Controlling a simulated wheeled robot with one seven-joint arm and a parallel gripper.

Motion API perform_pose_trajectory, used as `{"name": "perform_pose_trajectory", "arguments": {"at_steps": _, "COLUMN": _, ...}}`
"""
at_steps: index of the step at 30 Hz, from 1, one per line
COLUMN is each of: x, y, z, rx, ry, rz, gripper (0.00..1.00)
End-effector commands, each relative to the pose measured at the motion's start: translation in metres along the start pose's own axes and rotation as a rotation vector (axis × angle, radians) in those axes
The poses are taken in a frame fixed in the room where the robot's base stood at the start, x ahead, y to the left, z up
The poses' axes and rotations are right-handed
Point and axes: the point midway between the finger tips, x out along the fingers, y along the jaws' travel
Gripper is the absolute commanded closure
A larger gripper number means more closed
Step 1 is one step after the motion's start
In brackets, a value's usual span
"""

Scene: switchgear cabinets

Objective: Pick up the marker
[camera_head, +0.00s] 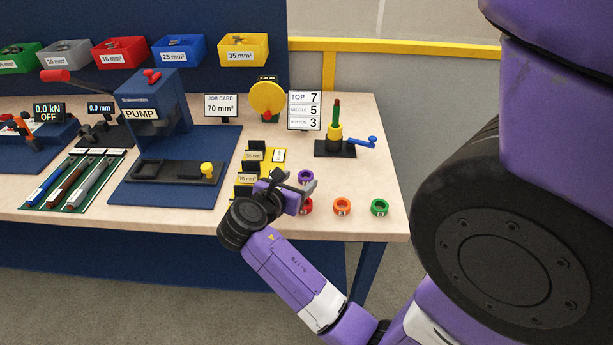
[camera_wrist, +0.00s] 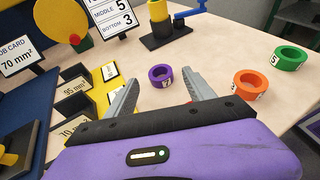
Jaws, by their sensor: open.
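Several ring-shaped markers stand on the right part of the bench. A purple ring (camera_head: 306,176) (camera_wrist: 161,76) has a white tag that seems to read 7. An orange ring (camera_head: 342,205) (camera_wrist: 250,84) and a green ring (camera_head: 379,207) (camera_wrist: 290,58) stand to its right. My gripper (camera_head: 298,184) is open and empty. In the wrist view its fingers (camera_wrist: 163,88) point toward the purple ring, which shows beyond and between the tips, apart from them.
A black stand (camera_head: 335,148) with a coloured post and blue crank is behind the rings. A number card (camera_head: 304,110) stands beside it. A yellow rack (camera_head: 272,160) with black holders is left of my gripper. The bench's right edge is near the green ring.

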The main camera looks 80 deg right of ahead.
Motion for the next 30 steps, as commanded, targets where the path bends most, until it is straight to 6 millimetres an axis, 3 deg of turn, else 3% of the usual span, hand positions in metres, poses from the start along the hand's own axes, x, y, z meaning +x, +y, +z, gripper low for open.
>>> {"name": "perform_pose_trajectory", "arguments": {"at_steps": 9, "x": 0.042, "y": -0.001, "z": 0.001, "rx": 0.002, "ry": 0.001, "rz": -0.003, "gripper": 0.38}}
{"name": "perform_pose_trajectory", "arguments": {"at_steps": 18, "x": 0.046, "y": 0.0, "z": 0.0, "rx": 0.001, "ry": 0.001, "rz": 0.001, "gripper": 0.38}}
{"name": "perform_pose_trajectory", "arguments": {"at_steps": 27, "x": 0.045, "y": 0.0, "z": 0.0, "rx": 0.001, "ry": 0.001, "rz": 0.0, "gripper": 0.97}}
{"name": "perform_pose_trajectory", "arguments": {"at_steps": 30, "x": 0.045, "y": 0.0, "z": 0.0, "rx": 0.001, "ry": 0.0, "rz": 0.0, "gripper": 1.0}}
